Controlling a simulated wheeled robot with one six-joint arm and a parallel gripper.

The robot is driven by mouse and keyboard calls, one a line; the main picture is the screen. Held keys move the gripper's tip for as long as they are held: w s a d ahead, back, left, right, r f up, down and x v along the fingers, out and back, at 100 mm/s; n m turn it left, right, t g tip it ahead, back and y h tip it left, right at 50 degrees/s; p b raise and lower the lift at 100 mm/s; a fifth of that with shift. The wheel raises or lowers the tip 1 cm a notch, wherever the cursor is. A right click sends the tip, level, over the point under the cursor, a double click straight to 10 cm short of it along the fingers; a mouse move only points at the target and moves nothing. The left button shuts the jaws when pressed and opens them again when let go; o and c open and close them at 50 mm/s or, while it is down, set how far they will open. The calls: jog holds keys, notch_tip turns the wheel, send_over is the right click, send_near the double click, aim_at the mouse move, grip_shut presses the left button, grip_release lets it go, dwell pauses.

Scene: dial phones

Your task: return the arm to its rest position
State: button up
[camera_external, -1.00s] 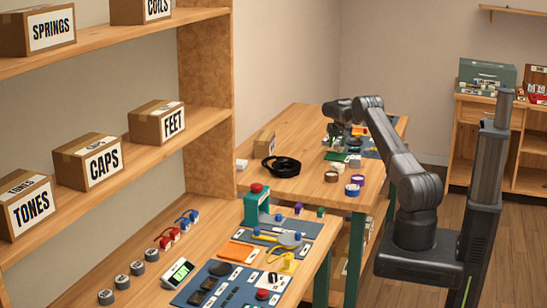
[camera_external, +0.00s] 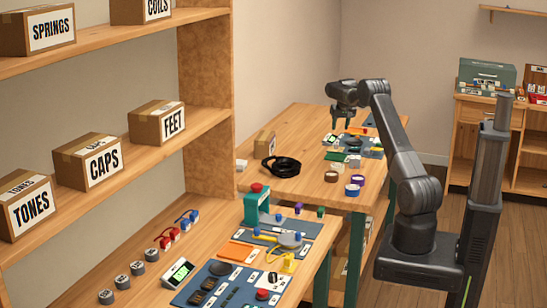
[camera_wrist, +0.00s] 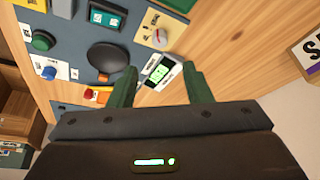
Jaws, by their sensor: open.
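My gripper (camera_external: 341,121) is raised above the far workbench in the external view, at the end of my bent arm. The wrist view shows its two green fingers (camera_wrist: 160,88) apart, with nothing held between them. Beyond the fingertips, a small device with a lit green screen (camera_wrist: 160,72) lies on the bench, apart from the fingers as far as I can tell. A blue-grey mat (camera_wrist: 70,62) with a black round part (camera_wrist: 108,57) and a green knob (camera_wrist: 43,41) lies to the left in the wrist view.
A black coiled cable (camera_external: 281,166), tape rolls (camera_external: 353,190) and a cardboard box (camera_external: 264,142) are on the far bench (camera_external: 312,184). The near bench holds a teal press with a red button (camera_external: 257,204). Shelves with labelled boxes (camera_external: 88,161) stand at the left.

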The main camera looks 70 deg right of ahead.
aim_at(337, 144)
jog(key=p+x, duration=0.1)
jog(key=x, duration=1)
jog(key=shift+a+f+p, duration=0.1)
jog(key=shift+p, duration=0.2)
jog(key=shift+s+r+n+t+y+p, duration=0.1)
jog(key=shift+r+n+t+y+p, duration=0.25)
jog(key=shift+n, duration=0.55)
jog(key=n+y+p, duration=0.1)
jog(key=n+p, duration=0.1)
jog(key=n, duration=0.2)
jog(key=shift+t+p, duration=0.3)
jog(key=shift+t, duration=0.05)
jog(key=n+y+p, duration=0.1)
jog(key=n+p, duration=0.2)
jog(key=shift+s+r+t, duration=0.1)
jog(key=shift+t, duration=0.2)
jog(key=d+b+v, duration=0.1)
jog(key=b+v, duration=0.1)
jog(key=v, duration=0.7)
jog(key=shift+a, duration=0.25)
